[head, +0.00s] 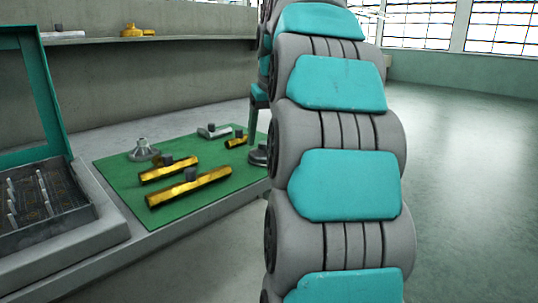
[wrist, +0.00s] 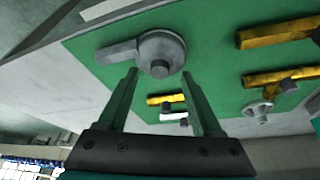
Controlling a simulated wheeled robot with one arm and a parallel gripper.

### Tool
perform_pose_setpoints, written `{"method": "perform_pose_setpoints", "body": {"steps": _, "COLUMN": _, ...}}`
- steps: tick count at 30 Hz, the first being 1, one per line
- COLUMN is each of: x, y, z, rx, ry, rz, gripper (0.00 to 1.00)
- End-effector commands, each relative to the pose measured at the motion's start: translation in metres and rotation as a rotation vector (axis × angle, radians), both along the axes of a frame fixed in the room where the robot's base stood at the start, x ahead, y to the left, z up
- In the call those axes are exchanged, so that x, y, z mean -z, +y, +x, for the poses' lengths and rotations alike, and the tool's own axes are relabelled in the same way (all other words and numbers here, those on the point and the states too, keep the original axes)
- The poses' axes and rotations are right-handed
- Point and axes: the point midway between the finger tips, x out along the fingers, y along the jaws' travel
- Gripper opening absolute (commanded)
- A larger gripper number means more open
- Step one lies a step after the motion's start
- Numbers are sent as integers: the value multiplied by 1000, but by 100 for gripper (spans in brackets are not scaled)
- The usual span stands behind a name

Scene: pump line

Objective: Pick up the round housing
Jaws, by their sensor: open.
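The round housing (wrist: 148,50) is grey, with a raised round hub and a flat spout reaching left in the wrist view. It lies on the green mat (wrist: 215,60). My gripper (wrist: 160,74) is open and empty, with its two green fingers pointing at the housing. The hub shows between and just beyond the fingertips, with no contact that I can make out. In the head view the housing (head: 258,157) lies at the mat's right edge, largely hidden behind my arm. One green finger shows above it there.
A teal-framed case (head: 35,207) with upright pins stands at left. Open floor lies at right.

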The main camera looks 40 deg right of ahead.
Motion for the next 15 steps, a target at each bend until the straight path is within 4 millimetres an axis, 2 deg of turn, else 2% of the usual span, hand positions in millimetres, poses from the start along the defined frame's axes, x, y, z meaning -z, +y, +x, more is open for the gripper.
{"method": "perform_pose_setpoints", "body": {"steps": 4, "x": 14, "y": -2, "z": 4, "rx": 1, "ry": -1, "rz": 2, "gripper": 66}}
{"method": "perform_pose_setpoints", "body": {"steps": 11, "x": 15, "y": -2, "z": 6, "rx": 1, "ry": -2, "rz": 1, "gripper": 66}}
{"method": "perform_pose_setpoints", "body": {"steps": 15, "x": 15, "y": -2, "z": 5, "rx": 1, "ry": -2, "rz": 1, "gripper": 53}}
